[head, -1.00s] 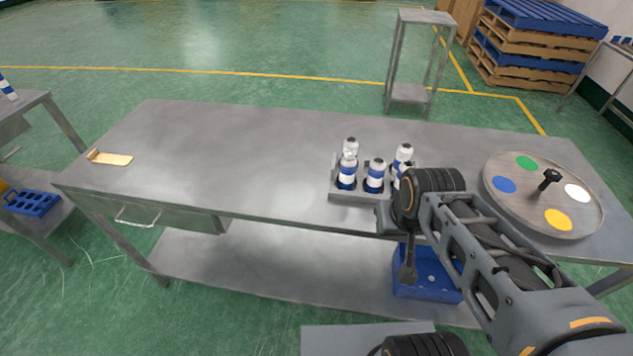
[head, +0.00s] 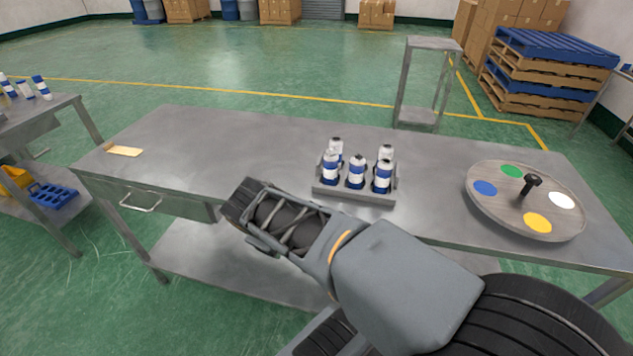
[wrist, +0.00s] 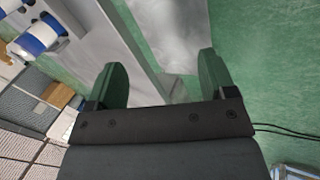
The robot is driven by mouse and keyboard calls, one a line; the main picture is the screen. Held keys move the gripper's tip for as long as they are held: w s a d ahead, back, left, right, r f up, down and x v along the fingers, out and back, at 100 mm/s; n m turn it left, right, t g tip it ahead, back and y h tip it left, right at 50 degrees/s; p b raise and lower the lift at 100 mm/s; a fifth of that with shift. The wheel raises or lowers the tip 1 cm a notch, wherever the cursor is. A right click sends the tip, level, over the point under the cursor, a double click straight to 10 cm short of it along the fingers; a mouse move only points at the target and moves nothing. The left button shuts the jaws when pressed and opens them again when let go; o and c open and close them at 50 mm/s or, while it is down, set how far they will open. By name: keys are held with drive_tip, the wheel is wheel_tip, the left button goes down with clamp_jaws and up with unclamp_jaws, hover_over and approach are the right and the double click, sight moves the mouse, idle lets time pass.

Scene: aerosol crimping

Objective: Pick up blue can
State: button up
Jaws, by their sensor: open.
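Several white cans with blue bands stand upright in a grey metal holder (head: 352,194) on the table. The front row has a left can (head: 330,169), a middle can (head: 356,173) and a right can (head: 382,177); others stand partly hidden behind. In the wrist view, my gripper (wrist: 162,75) is open, with nothing between its two fingers. A blue and white can (wrist: 35,40) shows at the upper left there, outside the fingers. My gripper cannot be made out in the head view, where my arm reaches left in front of the holder.
A round turntable (head: 505,213) with coloured spots and a black knob is on the right of the table (head: 240,150). A small wooden piece (head: 124,151) lies at the left.

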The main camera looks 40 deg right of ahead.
drive_tip(key=w+d+f+n+h+b, duration=0.1)
drive_tip(key=d+f+n+h+b, duration=0.2)
drive_tip(key=d+n+h+b, duration=0.5)
drive_tip(key=n+t+h+b, duration=0.2)
drive_tip(key=n+t+h, duration=0.15)
drive_tip(key=n, duration=0.55)
approach(328, 164)
drive_tip(key=shift+n+h, duration=0.45)
drive_tip(key=shift+n, duration=0.05)
drive_tip(key=x, duration=0.4)
drive_tip(key=f+x, duration=0.1)
drive_tip(key=x, duration=0.1)
drive_tip(key=shift+d+b, duration=0.25)
drive_tip(key=shift+b, duration=0.1)
drive_tip(key=shift+w+x, duration=0.2)
drive_tip(key=shift+x, duration=2.85)
drive_tip(key=shift+a, duration=0.1)
drive_tip(key=shift+c, duration=0.4)
drive_tip(key=shift+r, duration=0.1)
drive_tip(key=c, duration=1)
